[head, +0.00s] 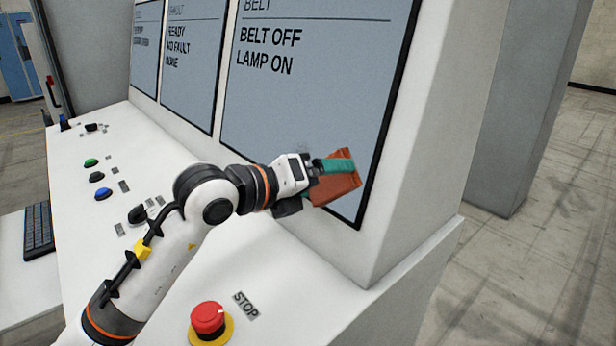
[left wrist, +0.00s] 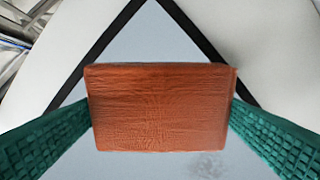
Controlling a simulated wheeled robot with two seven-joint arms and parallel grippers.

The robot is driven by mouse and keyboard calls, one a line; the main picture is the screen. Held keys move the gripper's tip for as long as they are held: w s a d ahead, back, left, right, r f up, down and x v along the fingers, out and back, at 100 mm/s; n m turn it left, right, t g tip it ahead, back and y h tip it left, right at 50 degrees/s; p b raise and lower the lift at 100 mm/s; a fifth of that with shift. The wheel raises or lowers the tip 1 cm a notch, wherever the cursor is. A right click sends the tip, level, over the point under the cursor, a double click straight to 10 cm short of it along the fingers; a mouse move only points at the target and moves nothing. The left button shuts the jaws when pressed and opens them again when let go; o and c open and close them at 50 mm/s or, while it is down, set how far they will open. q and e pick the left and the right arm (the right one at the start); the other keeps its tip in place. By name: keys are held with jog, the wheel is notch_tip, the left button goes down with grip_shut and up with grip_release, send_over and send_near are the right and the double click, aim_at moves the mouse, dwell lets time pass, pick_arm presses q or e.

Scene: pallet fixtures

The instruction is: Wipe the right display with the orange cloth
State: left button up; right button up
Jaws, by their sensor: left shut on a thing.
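The orange cloth (head: 335,190) is a folded pad at the lower right corner of the right display (head: 310,110). My left gripper (head: 335,170), with green fingers, is shut on the cloth. In the left wrist view the cloth (left wrist: 160,105) sits between the two green fingers, in front of the display's dark-framed corner. The cloth looks close to the screen, but I cannot tell whether it touches. The right display reads "BELT OFF, LAMP ON". A faint grey smudge (left wrist: 207,165) shows on the screen in the left wrist view. My right gripper is out of view.
Two more displays stand to the left, including the middle one (head: 190,65). The white console (head: 150,160) has green and blue buttons, a lever and a red stop button (head: 208,318) below my arm. A keyboard (head: 39,228) is at the left. Open floor lies at the right.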

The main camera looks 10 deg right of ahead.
pick_arm(q)
jog(key=shift+s+d+b, duration=0.1)
jog(key=shift+s+b, duration=0.05)
jog(key=shift+b, duration=0.15)
jog(key=shift+w+a, duration=0.45)
jog(key=shift+w, duration=0.3)
jog(key=w+a, duration=0.5)
jog(key=w, duration=0.3)
jog(key=shift+a, duration=0.25)
jog(key=shift+b+v, duration=0.35)
jog(key=shift+v, duration=2.6)
jog(key=shift+a, duration=0.1)
